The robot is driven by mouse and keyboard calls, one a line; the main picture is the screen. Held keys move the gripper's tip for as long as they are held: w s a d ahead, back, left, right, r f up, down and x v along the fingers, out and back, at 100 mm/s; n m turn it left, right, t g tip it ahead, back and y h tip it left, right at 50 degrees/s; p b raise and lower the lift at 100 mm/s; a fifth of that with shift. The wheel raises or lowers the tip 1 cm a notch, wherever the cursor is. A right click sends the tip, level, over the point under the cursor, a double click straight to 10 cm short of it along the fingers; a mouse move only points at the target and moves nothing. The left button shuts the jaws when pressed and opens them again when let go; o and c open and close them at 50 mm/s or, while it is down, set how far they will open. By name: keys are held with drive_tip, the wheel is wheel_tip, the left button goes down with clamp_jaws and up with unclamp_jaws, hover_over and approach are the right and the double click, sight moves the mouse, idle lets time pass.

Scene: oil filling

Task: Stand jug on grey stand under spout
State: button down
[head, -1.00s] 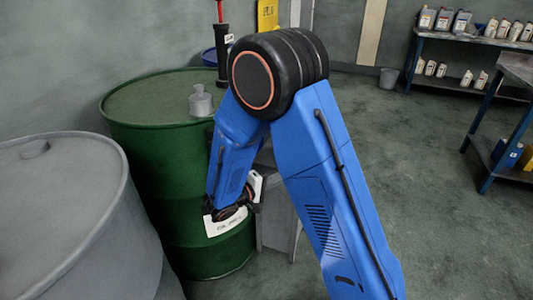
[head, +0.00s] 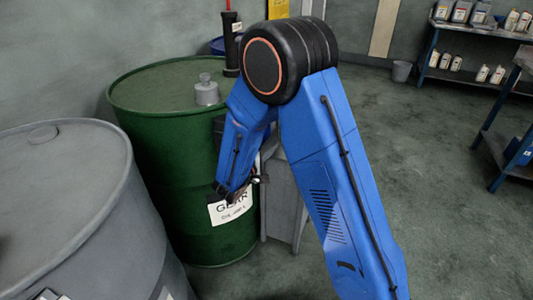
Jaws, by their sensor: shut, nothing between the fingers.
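My gripper (head: 260,179) is low in front of the green drum, at the end of my blue arm. It is shut and empty, small and partly hidden by my arm. A grey stand (head: 284,205) is just right of the drum, behind my arm, which covers much of it. I cannot make out a jug or a spout; my arm hides the area over the stand.
The green drum (head: 175,88) bears a grey fitting (head: 207,93) on top and a white label (head: 230,208). A grey drum (head: 60,210) is at left. A shelf (head: 480,82) with bottles is at the back right. Open floor (head: 420,200) lies to the right.

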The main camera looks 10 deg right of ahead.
sight(281, 149)
drive_tip(key=shift+x, duration=1.25)
drive_tip(key=shift+d, duration=1.2)
drive_tip(key=shift+a, duration=0.15)
